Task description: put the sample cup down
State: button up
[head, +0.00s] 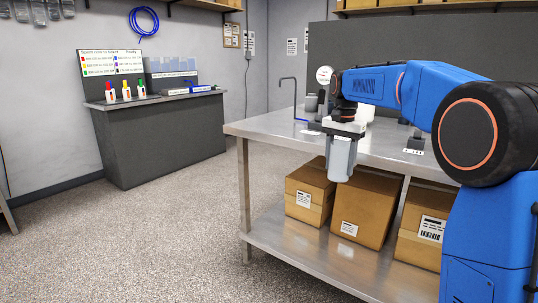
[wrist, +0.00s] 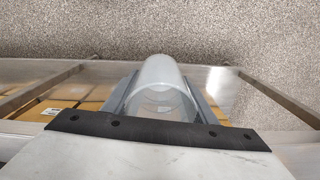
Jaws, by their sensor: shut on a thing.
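My gripper (head: 340,155) is shut on the sample cup in front of the near edge of the steel table. In the wrist view the sample cup (wrist: 160,85) is a translucent, pale grey cylinder between the two grey fingers of my gripper (wrist: 162,92). In the head view the fingers hide most of the cup. The fingers point down, and their tips hang lower than the tabletop. The steel table (head: 265,126) stands behind and beside the gripper.
Cardboard boxes (head: 365,210) stand on the table's lower shelf (head: 285,245). On the tabletop are a bent dark stand (head: 283,92) and several small devices. A dark grey counter (head: 165,140) with three small bottles stands at the left wall. The speckled floor (head: 130,235) between is clear.

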jog(key=w+d+f+n, duration=0.2)
jog(key=f+n, duration=0.1)
jog(key=f, duration=1.1)
jog(key=w+d+f+n, duration=0.1)
jog(key=w+f+n, duration=0.15)
jog(key=f, duration=1.15)
jog(key=s+d+f+n, duration=0.1)
jog(key=s+f, duration=0.2)
jog(key=f, duration=1.2)
jog(key=s+d+f+n, duration=0.1)
jog(key=s+f+n, duration=0.1)
jog(key=f, duration=1.4)
jog(key=shift+s+d+f, duration=0.2)
jog(key=shift+s+d, duration=0.2)
jog(key=shift+s, duration=0.2)
jog(key=shift+a, duration=0.1)
